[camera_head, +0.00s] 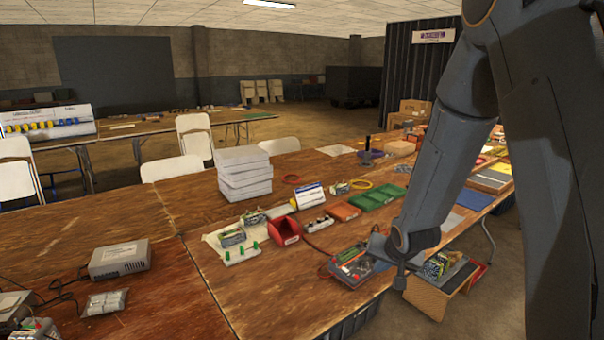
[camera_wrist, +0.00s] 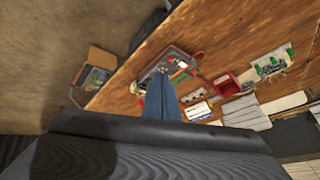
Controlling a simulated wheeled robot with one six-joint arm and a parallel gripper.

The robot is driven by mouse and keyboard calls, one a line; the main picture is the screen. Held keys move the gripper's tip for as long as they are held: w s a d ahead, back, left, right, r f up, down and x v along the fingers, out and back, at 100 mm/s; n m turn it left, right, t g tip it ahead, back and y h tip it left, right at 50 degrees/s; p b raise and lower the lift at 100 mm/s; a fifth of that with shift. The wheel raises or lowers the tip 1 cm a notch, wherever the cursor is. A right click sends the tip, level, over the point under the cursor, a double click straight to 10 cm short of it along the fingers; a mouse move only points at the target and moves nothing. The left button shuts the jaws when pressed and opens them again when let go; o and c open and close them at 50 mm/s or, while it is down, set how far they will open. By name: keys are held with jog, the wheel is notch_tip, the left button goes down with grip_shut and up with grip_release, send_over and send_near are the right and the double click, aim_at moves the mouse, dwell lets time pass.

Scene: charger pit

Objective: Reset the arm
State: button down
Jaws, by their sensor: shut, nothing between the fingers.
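My arm (camera_head: 440,180) reaches down from the upper right of the head view, its lower end over the front edge of the wooden table (camera_head: 300,290). My gripper (camera_wrist: 160,82) shows in the wrist view as narrow blue-grey fingers, shut and empty. In that view they lie in front of a dark tray of electronics (camera_wrist: 178,66). The same tray (camera_head: 350,265) lies by the table edge in the head view, close to my wrist. I cannot tell the height between the fingers and the tray.
A red bin (camera_head: 284,230), green trays (camera_head: 376,197) and a white stack (camera_head: 244,172) stand on the table. A grey power box (camera_head: 119,259) sits at the left. A wooden box with electronics (camera_head: 437,297) is below the table edge.

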jog(key=s+a+r+n+g, duration=0.1)
jog(key=s+r+n+g, duration=0.1)
jog(key=s, duration=1)
jog(key=s+a+r+n+g+b, duration=0.1)
jog(key=s+r+n+g, duration=0.1)
jog(key=s, duration=1)
jog(key=shift+a+r+g, duration=0.3)
jog(key=shift+r+g, duration=0.55)
jog(key=shift+g, duration=0.05)
